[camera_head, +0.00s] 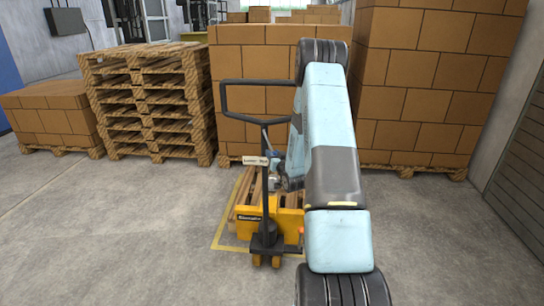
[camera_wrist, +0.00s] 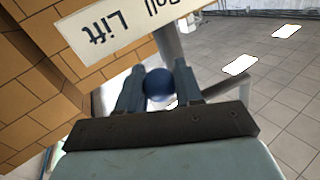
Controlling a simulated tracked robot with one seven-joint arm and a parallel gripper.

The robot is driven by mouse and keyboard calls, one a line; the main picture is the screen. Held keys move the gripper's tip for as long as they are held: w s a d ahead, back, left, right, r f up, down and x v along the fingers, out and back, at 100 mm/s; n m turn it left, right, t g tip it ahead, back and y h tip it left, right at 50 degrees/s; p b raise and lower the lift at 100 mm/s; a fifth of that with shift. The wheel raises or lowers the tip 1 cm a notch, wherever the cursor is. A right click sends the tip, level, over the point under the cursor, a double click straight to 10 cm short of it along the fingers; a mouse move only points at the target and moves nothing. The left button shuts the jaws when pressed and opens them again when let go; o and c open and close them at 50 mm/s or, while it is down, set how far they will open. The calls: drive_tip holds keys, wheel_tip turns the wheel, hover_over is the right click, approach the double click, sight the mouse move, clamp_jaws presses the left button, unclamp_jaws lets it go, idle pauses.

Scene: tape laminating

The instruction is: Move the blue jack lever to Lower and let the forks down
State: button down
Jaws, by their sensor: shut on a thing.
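The yellow pallet jack (camera_head: 285,222) stands ahead with its dark handle loop (camera_head: 223,97) upright. A pale label plate (camera_head: 256,160) sits on its handle column. In the wrist view the plate (camera_wrist: 100,32) appears upside down, with "Lift" and "Roll" readable. The blue ball knob of the lever (camera_wrist: 159,85) is between the two fingers of my gripper (camera_wrist: 159,78), which is shut on it. The knob is close to the plate, beside the "Lift" and "Roll" words. The forks are hidden by the jack body and the wooden pallet (camera_head: 242,196), so their height cannot be told.
A yellow floor outline (camera_head: 222,236) surrounds the pallet. Tall stacks of brown cartons (camera_head: 425,80) stand behind and to the right. A stack of empty pallets (camera_head: 145,100) is at the back left. The grey floor is clear left and right of the jack.

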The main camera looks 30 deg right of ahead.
drive_tip(key=shift+a, duration=0.1)
drive_tip(key=a+m, duration=0.1)
drive_tip(key=w+a+f+m+t, duration=0.1)
drive_tip(key=m, duration=0.1)
drive_tip(key=w+a+m+h, duration=0.1)
drive_tip(key=shift+w+f+m+t, duration=0.1)
drive_tip(key=shift+f+m+t, duration=0.05)
drive_tip(key=shift+m+t, duration=0.2)
drive_tip(key=shift+w+a+m+t, duration=0.25)
drive_tip(key=shift+a+m+t, duration=0.1)
drive_tip(key=shift+a+m, duration=0.15)
drive_tip(key=shift+d, duration=0.1)
drive_tip(key=c, duration=0.8)
unclamp_jaws()
